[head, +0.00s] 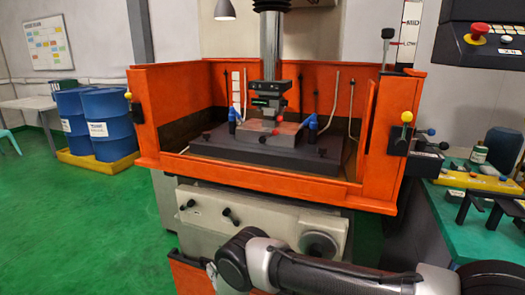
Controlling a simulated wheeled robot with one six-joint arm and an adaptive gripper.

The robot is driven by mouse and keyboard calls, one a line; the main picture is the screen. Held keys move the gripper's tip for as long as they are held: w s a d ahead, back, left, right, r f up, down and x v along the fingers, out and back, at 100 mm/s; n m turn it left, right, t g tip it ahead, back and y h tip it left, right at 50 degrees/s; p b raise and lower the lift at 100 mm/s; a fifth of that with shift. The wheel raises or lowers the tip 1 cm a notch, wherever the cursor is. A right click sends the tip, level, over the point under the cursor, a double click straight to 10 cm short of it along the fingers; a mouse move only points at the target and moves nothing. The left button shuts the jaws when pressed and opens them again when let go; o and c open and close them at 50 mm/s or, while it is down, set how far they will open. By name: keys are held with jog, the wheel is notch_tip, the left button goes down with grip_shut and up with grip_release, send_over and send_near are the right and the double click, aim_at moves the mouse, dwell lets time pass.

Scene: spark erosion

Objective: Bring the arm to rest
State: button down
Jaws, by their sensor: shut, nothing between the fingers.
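My arm (330,275) crosses the bottom of the head view, from the lower right to a rounded joint near the bottom middle. It lies in front of the lower part of the spark erosion machine. My gripper is not in the picture, so its fingers cannot be seen. The machine has an orange tank (255,178) with its front side low or open. Inside, a grey block (268,133) sits on a dark worktable (240,148), with blue-handled clamps beside it. The machine head (268,94) hangs above the block.
A green bench (470,232) with black parts and a yellow tray (474,178) stands at the right. A control panel (482,45) with a red stop button hangs above. Blue drums (107,125) stand on a yellow pallet at the left. The green floor (90,225) is clear at left.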

jog(key=s+d+f+g+h, duration=0.4)
jog(key=f, duration=0.4)
jog(key=s+d+f+g+h, duration=0.3)
jog(key=f+g+h, duration=0.1)
jog(key=f, duration=0.4)
jog(key=s+d+r+m+g+h, duration=0.1)
jog(key=s+d+r+g+h, duration=0.15)
jog(key=d+r, duration=0.9)
jog(key=s+d+r+g+h, duration=0.1)
jog(key=d+r+g, duration=0.35)
jog(key=r, duration=1.25)
jog(key=s+d+r+m+g+h, duration=0.1)
jog(key=s+d+r+h, duration=0.1)
jog(key=d+r, duration=1)
jog(key=s+d+r+m+t, duration=0.2)
jog(key=s+d+r, duration=0.3)
jog(key=r, duration=0.4)
jog(key=s+d+r+m+t, duration=0.2)
jog(key=s+d+r, duration=0.4)
jog(key=d+r, duration=0.2)
jog(key=s+d+r+m+t, duration=0.1)
jog(key=s+d+r, duration=0.5)
jog(key=r, duration=0.6)
jog(key=shift+d+m+t, duration=0.4)
jog(key=shift+d+t, duration=0.2)
jog(key=shift+d, duration=0.1)
